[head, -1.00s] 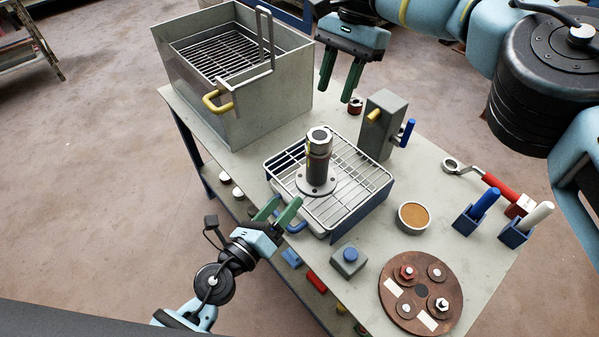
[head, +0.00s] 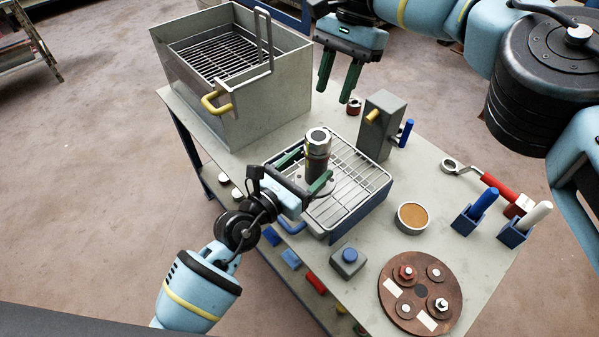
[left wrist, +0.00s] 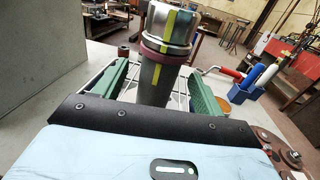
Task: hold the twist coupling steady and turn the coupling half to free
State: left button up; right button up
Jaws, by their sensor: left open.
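The twist coupling (head: 316,158) stands upright on a round flange on the wire rack, with a metal coupling half (head: 318,138) on top. In the left wrist view the coupling half (left wrist: 169,24) shows a yellow-green stripe, above a dark red ring and a grey lower body (left wrist: 157,82). The stripe continues on the body below the ring. My left gripper (head: 305,170) is open, its green fingers on either side of the lower body, with gaps visible in the wrist view. My right gripper (head: 338,84) hangs open and empty above the table, behind the coupling.
The rack tray (head: 352,212) has a blue handle. A grey block (head: 379,126) with yellow and blue pegs stands behind it. A large metal tank (head: 232,108) is at back left. A bowl (head: 412,217), red-handled wrench (head: 492,184) and round brown plate (head: 398,322) are at right.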

aim_at(323, 154)
pick_arm(q)
jog(key=shift+x, duration=2.7)
